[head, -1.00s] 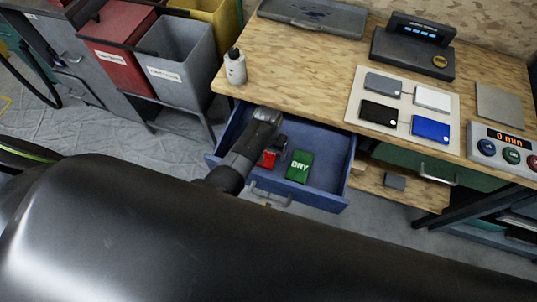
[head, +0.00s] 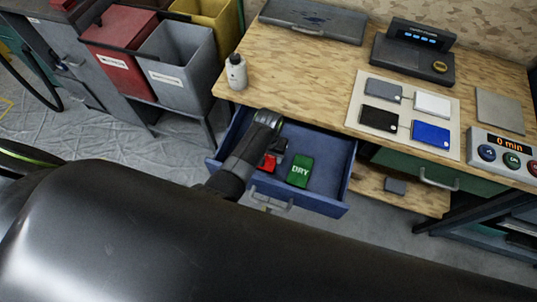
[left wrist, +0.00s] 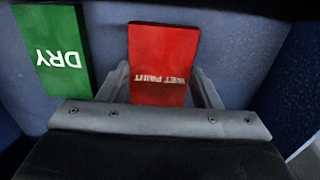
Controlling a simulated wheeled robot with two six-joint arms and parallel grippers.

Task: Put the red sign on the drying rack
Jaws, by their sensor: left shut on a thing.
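The red sign (left wrist: 163,58), marked "WET PAINT", is between the two fingers of my left gripper (left wrist: 164,88) in the left wrist view. The gripper is shut on it. In the head view the red sign (head: 267,163) shows partly, low inside the open blue drawer (head: 325,175), with my left gripper (head: 273,155) over it. A green sign (head: 300,171) marked "DRY" lies in the drawer just right of it; it also shows in the left wrist view (left wrist: 53,60). I cannot make out a drying rack for certain. My right gripper is not in view.
The wooden bench (head: 300,75) stands above the drawer. On it are a white bottle (head: 236,71), a mat with several coloured plates (head: 406,140), a dark device (head: 412,52), and a timer box (head: 503,152). Red (head: 112,62) and grey (head: 178,80) bins stand left.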

